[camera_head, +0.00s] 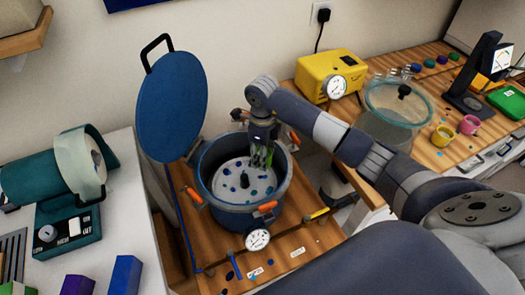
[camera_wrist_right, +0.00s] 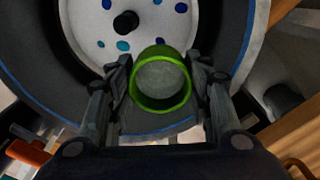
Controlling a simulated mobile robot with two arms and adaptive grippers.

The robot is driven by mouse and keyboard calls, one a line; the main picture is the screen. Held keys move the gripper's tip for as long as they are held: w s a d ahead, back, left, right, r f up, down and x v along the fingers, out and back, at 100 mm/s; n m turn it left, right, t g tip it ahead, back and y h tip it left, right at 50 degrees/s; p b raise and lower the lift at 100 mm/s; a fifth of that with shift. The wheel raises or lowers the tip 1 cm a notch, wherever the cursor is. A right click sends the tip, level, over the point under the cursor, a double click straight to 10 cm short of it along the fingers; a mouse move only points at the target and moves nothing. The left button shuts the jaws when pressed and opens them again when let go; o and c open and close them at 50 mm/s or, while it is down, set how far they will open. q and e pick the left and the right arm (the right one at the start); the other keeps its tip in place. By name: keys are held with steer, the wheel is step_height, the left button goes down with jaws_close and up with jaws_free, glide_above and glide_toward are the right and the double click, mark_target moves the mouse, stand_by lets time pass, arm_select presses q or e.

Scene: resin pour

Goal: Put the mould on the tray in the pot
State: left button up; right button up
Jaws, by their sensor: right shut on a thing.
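The blue pot (camera_head: 244,208) stands open on the wooden stand, with its round blue lid (camera_head: 171,105) tilted up behind it. A white perforated plate (camera_head: 238,187) with a dark central knob lies inside the pot. My right gripper (camera_head: 262,160) reaches down over the pot's opening. It is shut on a small green round mould (camera_wrist_right: 162,78), seen from above in the right wrist view between the fingers. The mould is above the plate, towards the pot's rim; its height over the plate is hard to tell. My left gripper is not in view.
A pressure gauge (camera_head: 257,240) and orange clamps (camera_head: 268,206) stick out around the pot. A yellow box with a dial (camera_head: 331,75) and a glass-lidded vessel (camera_head: 397,104) stand on the right bench. A teal machine (camera_head: 62,190) stands at left.

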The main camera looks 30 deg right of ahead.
steer(key=b, duration=0.6)
glide_above(263, 179)
steer(key=shift+w+f, duration=0.15)
steer(key=shift+f, duration=1.9)
steer(key=shift+w+f, duration=0.1)
steer(key=shift+f, duration=1.9)
steer(key=shift+f, duration=0.4)
steer(key=shift+s+f+b, duration=0.25)
steer(key=shift+f+b, duration=0.1)
steer(key=shift+b, duration=0.05)
steer(key=shift+s+a+f, duration=0.15)
steer(key=shift+s+f, duration=0.1)
steer(key=shift+f, duration=0.1)
steer(key=o, duration=1.2)
steer(key=shift+f+b, duration=0.1)
steer(key=shift+b, duration=0.2)
steer(key=shift+w+f, duration=0.15)
steer(key=shift+w, duration=0.15)
steer(key=shift+r, duration=0.25)
